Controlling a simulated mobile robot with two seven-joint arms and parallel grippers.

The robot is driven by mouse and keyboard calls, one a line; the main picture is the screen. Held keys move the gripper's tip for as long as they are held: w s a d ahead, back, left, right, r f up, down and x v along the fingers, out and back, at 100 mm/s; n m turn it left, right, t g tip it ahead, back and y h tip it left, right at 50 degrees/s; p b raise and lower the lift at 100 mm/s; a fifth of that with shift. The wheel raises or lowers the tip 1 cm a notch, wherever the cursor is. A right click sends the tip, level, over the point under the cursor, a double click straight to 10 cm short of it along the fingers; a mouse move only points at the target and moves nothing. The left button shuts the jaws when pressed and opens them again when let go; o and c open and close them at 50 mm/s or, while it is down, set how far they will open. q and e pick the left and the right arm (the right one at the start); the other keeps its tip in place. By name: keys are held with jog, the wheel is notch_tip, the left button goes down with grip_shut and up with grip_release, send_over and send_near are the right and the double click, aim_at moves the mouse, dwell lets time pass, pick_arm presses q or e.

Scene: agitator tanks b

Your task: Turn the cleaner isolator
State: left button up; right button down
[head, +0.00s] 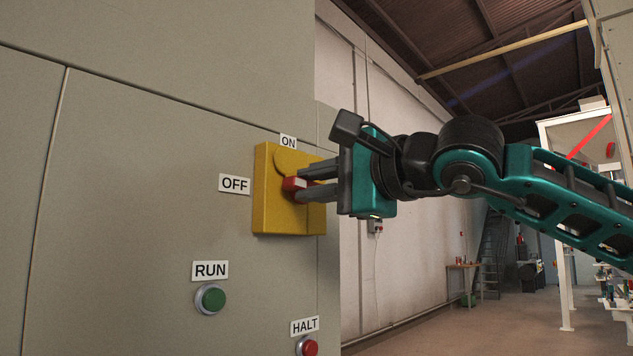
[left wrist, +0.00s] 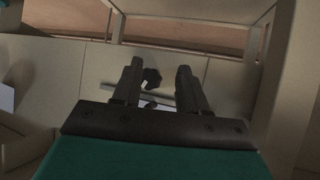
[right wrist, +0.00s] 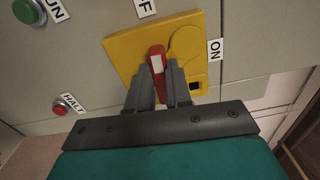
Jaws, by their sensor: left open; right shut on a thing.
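The cleaner isolator is a yellow box (head: 265,215) on the grey panel, with a red handle (head: 291,184) on its front. An ON label (head: 289,142) sits above it and an OFF label (head: 235,184) to its left. My right gripper (head: 302,184) is shut on the red handle. In the right wrist view the handle (right wrist: 157,62) shows between the fingers and points nearer the OFF label than the ON label (right wrist: 215,50). My left gripper (left wrist: 158,80) is open and shows only in the left wrist view, with nothing held.
Below the box are a green button (head: 210,299) marked RUN and a red button (head: 307,346) marked HALT. The panel (head: 130,200) ends just right of the box. Open hall floor lies at the right. A dark knob (left wrist: 152,77) shows in the left wrist view.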

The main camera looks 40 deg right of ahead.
jog(key=shift+f+n, duration=0.1)
jog(key=shift+n, duration=0.5)
jog(key=c, duration=1)
grip_release()
jog(key=shift+c, duration=0.2)
jog(key=s+d+b, duration=0.1)
jog(key=s+b, duration=0.1)
jog(key=s, duration=1.1)
jog(key=shift+w+d, duration=0.1)
